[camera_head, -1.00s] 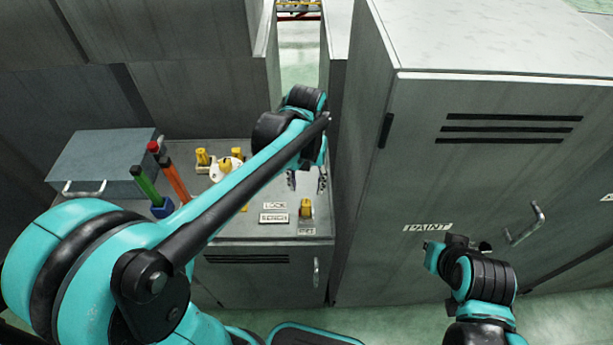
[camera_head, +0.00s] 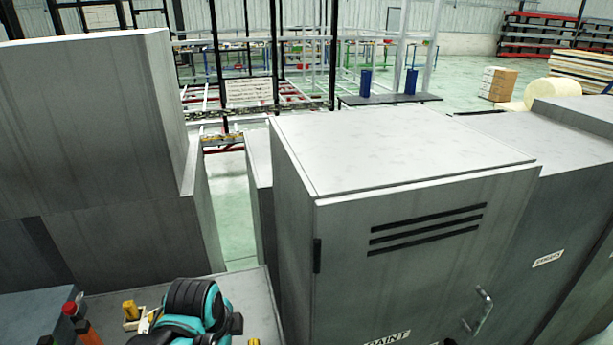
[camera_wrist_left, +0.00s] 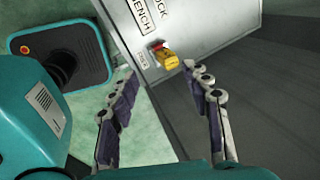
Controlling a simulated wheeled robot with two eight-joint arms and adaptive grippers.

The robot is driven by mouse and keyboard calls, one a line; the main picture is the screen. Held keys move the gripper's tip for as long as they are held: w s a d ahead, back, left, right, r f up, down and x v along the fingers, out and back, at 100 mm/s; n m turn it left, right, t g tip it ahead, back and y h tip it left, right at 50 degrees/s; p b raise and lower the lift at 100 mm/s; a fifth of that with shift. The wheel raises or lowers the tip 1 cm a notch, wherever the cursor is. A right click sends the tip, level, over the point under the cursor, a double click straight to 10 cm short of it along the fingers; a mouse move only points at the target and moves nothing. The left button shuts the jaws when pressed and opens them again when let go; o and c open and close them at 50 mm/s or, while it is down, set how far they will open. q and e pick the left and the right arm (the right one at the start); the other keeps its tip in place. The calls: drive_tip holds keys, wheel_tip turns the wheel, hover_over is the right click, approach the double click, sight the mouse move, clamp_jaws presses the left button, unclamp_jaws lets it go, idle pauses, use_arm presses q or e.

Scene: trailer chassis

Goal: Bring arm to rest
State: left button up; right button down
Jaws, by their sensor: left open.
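In the left wrist view my left gripper (camera_wrist_left: 159,73) is open, with its two dark-padded fingers spread and nothing held between them. A yellow piece with a red part (camera_wrist_left: 167,57) sits near the edge of the grey cabinet top (camera_wrist_left: 200,20), just beyond and between the fingertips. In the head view only a teal and black part of my left arm (camera_head: 192,305) shows at the bottom, above the low cabinet top. The left gripper itself is out of that view. My right arm and gripper are in neither current view.
A tall grey paint cabinet (camera_head: 400,165) stands to the right of the low cabinet, with another grey cabinet (camera_head: 545,235) beyond it. Large grey blocks (camera_head: 95,120) stand on the left. A narrow floor gap (camera_head: 232,215) opens between them. Yellow pieces (camera_head: 130,311) stand beside my arm.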

use_arm(q)
drive_tip(key=s+f+n+t, duration=0.1)
drive_tip(key=n, duration=0.4)
drive_tip(key=s+a+f+n+t, duration=0.1)
drive_tip(key=s+n, duration=0.1)
drive_tip(key=n, duration=0.4)
drive_tip(key=s+a+f+n+t+b, duration=0.1)
drive_tip(key=n, duration=0.5)
drive_tip(key=shift+s+f, duration=0.2)
drive_tip(key=shift+s, duration=0.05)
